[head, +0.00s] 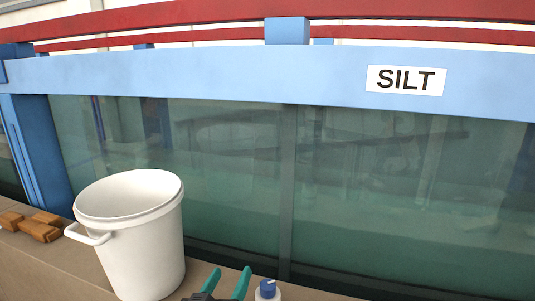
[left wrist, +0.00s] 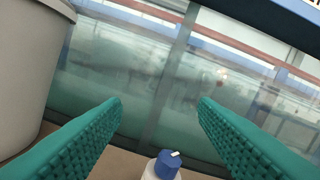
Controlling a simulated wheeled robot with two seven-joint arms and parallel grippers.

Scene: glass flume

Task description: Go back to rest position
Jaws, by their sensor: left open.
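My left gripper (head: 226,283) shows at the bottom of the head view, with teal fingers spread apart and nothing between them. In the left wrist view its two teal fingers (left wrist: 160,105) are wide apart. A white bottle with a blue cap (head: 267,289) stands just right of the gripper in the head view. In the left wrist view the blue-capped bottle (left wrist: 163,168) shows low, between the fingers and apart from them. My right gripper is in neither view.
A white bucket (head: 150,245) with a side handle stands on the ledge (head: 50,267), left of my gripper. Brown blocks (head: 40,226) lie at far left. Behind is the glass flume (head: 215,165) with a blue beam (head: 200,72) carrying a "SILT" label (head: 405,80).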

